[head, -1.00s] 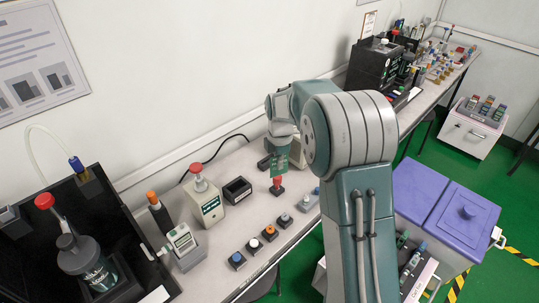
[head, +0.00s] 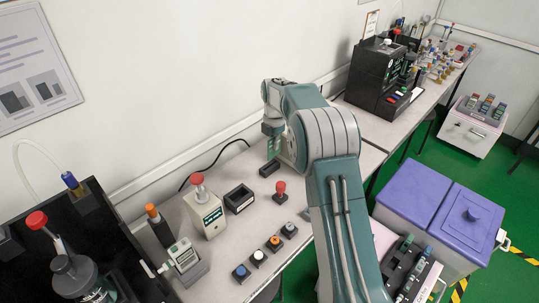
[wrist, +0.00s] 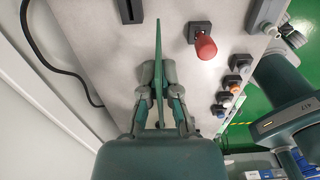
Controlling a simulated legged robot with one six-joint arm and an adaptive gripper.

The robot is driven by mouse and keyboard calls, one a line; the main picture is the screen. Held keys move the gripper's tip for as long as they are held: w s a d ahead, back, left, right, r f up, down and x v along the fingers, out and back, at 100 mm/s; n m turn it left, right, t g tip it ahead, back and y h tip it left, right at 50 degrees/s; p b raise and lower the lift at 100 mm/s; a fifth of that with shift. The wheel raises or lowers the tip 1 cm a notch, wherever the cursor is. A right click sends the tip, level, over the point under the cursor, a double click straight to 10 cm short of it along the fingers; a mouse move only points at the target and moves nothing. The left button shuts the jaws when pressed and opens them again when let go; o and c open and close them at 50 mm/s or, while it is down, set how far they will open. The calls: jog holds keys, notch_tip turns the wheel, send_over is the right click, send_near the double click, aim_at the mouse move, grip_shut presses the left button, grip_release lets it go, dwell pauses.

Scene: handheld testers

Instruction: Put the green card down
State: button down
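The green card (head: 272,148) hangs from my gripper (head: 272,132) above the rear part of the grey bench (head: 325,205). In the wrist view, the card (wrist: 158,55) shows edge-on, with the fingers of my gripper (wrist: 157,75) closed on its two sides. A small black slotted block (head: 269,167) sits on the bench close to the card in the head view. In the wrist view, this block (wrist: 130,10) lies ahead and left of the card, apart from it. The gap between card and bench is hard to tell.
A red mushroom button (head: 280,187) stands right of the card. An open black box (head: 239,198), a beige tester (head: 204,212) and several small buttons (head: 274,242) are nearer. A black instrument stack (head: 380,75) stands farther right. A black cable (head: 212,160) runs along the wall.

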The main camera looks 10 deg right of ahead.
jog(key=shift+w+a+f, duration=0.1)
jog(key=shift+w+f, duration=0.8)
jog(key=shift+f, duration=0.65)
jog(key=shift+w+a+f, duration=0.1)
jog(key=shift+w+f, duration=0.85)
jog(key=shift+f, duration=0.6)
jog(key=shift+w+f, duration=0.9)
jog(key=shift+f, duration=0.65)
jog(key=shift+f, duration=0.4)
jog(key=shift+f, duration=0.2)
jog(key=c, duration=0.8)
grip_release()
